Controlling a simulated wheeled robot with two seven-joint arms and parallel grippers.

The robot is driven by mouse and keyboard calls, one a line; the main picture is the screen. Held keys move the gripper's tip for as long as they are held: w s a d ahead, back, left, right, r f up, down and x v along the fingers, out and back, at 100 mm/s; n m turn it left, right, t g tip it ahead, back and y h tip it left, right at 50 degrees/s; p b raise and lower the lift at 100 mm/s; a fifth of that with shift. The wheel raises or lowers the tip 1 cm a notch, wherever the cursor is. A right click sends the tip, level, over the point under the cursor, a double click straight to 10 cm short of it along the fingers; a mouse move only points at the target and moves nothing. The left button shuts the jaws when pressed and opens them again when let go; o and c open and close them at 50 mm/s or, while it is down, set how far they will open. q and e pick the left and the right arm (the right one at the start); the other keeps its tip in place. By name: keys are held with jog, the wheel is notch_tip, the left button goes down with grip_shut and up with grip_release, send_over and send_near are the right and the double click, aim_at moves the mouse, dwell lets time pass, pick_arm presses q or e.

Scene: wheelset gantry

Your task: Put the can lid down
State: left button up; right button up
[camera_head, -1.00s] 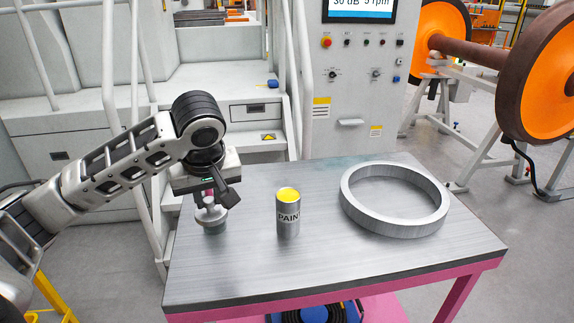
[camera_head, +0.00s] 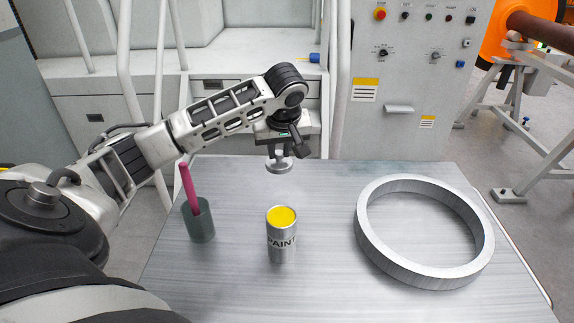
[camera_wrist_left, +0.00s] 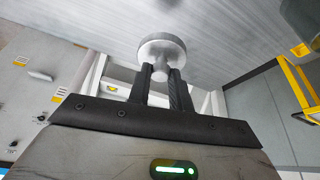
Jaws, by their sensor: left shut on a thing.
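The can lid (camera_head: 279,166) is a small grey metal disc with a knob. My left gripper (camera_head: 278,150) is shut on its knob and holds it level above the far part of the table, behind the paint can. In the left wrist view the lid (camera_wrist_left: 162,47) sits at the tips of the left gripper's fingers (camera_wrist_left: 161,78). The paint can (camera_head: 282,242) stands upright and open on the table, with yellow paint showing. My right gripper is not in view.
A large metal ring (camera_head: 371,250) lies on the table (camera_head: 325,285) at the right. A grey-green cup (camera_head: 200,226) holding a pink stick (camera_head: 188,188) stands at the left. The tabletop between can and ring is clear. A control cabinet (camera_head: 415,90) stands behind.

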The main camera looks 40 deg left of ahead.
aim_at(290, 162)
pick_arm(q)
jog(key=w+f, duration=0.1)
jog(key=w+a+f, duration=0.1)
jog(key=w+f, duration=0.1)
jog(key=w+a+f, duration=0.1)
jog(key=f, duration=0.1)
jog(key=shift+w+f, duration=0.15)
jog(key=shift+f, duration=0.1)
jog(key=shift+w+a+f+p, duration=0.15)
jog(key=shift+f+p, duration=0.2)
jog(key=shift+f, duration=1.45)
jog(key=shift+f, duration=0.15)
jog(key=o, duration=0.9)
jog(key=v, duration=1.2)
jog(key=shift+b, duration=0.4)
